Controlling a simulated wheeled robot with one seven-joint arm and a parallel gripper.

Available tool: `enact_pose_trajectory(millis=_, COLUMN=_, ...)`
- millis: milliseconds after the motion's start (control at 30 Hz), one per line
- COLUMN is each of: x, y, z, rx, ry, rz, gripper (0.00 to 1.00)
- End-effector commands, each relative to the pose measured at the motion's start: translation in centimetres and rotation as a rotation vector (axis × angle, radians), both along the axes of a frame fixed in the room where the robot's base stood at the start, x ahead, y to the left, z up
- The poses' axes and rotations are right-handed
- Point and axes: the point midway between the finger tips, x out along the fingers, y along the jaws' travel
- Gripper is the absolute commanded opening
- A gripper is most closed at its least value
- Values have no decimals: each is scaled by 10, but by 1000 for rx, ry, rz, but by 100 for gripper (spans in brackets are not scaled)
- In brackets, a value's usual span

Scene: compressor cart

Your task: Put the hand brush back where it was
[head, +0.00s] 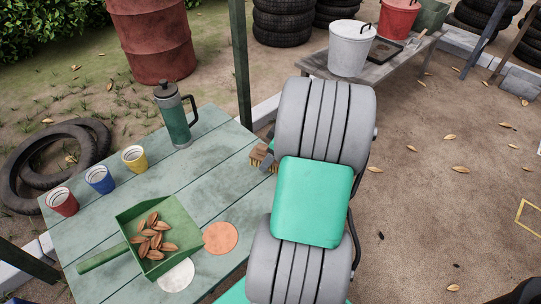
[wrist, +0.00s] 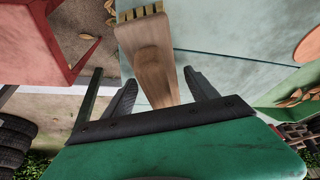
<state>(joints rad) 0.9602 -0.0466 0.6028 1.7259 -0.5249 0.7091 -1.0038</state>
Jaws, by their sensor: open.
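The hand brush (head: 259,155) has a wooden body and pale bristles. In the head view it shows at the right edge of the green table (head: 210,133), partly hidden by my arm. In the wrist view the brush's wooden handle (wrist: 152,62) points towards my gripper (wrist: 160,78), with the bristles at the top of the picture. My gripper is open, with one dark finger on each side of the handle. A gap shows between the handle and the fingers. I cannot tell whether the brush rests on the table.
On the table are a green scoop (head: 128,216) holding several brown pods, red (head: 62,203), blue (head: 99,180) and yellow (head: 135,158) cups, a green flask (head: 174,117), and orange (head: 220,238) and white (head: 176,276) discs. A bench (head: 378,72) with buckets stands behind.

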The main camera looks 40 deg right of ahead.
Motion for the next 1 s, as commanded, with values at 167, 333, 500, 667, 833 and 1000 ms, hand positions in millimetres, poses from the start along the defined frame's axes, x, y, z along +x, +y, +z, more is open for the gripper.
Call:
enact_pose_trajectory(millis=167, x=0, y=0, z=4, rx=-1, ry=0, rz=0, gripper=67)
enact_pose_trajectory(millis=333, x=-9, y=-5, z=31, rx=-3, ry=-1, rz=-3, gripper=67)
enact_pose_trajectory(millis=500, x=-25, y=-13, z=74, rx=-3, ry=-3, rz=-3, gripper=67)
enact_pose_trajectory(millis=667, x=-37, y=-18, z=103, rx=-1, ry=0, rz=-3, gripper=67)
enact_pose_trajectory(millis=833, x=-43, y=-19, z=114, rx=0, ry=0, rz=-1, gripper=67)
enact_pose_trajectory(millis=1000, x=-29, y=9, z=118, rx=4, ry=28, rz=-15, gripper=67)
